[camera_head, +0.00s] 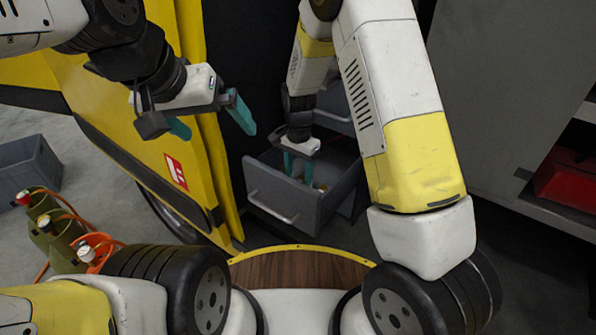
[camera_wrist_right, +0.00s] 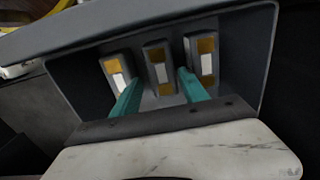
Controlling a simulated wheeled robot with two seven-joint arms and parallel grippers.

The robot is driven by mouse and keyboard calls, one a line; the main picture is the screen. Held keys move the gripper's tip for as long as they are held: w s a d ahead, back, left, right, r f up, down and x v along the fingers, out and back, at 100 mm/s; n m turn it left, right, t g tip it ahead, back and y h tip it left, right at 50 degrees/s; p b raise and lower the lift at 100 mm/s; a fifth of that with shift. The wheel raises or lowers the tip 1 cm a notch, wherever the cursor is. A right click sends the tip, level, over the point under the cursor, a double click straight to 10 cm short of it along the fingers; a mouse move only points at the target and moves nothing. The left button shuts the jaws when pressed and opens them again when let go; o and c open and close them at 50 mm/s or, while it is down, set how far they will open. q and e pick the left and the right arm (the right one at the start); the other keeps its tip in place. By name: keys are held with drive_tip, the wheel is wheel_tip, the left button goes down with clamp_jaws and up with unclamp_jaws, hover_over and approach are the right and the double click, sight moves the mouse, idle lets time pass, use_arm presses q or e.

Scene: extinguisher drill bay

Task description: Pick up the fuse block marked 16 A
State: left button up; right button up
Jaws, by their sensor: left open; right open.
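Three grey fuse blocks with gold and white patches stand in a row in the right wrist view: a left block (camera_wrist_right: 116,71), a middle block (camera_wrist_right: 158,66) and a right block (camera_wrist_right: 204,58). No rating can be read on any of them. My right gripper (camera_head: 300,168) is open and reaches down into a pulled-out grey drawer (camera_head: 283,202). In the right wrist view its teal fingers (camera_wrist_right: 159,78) straddle the middle block, with a gap showing on both sides. The head view mostly hides the blocks. My left gripper (camera_head: 212,118) is open and empty, left of the drawer.
A yellow panel (camera_head: 130,130) stands left of the drawer. A red box (camera_head: 570,182) sits on a shelf at the right.

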wheel_tip(320, 180, down, 6)
drive_tip(key=shift+w+a+r, duration=0.15)
drive_tip(key=shift+r, duration=0.1)
drive_tip(key=shift+c, duration=0.2)
clamp_jaws()
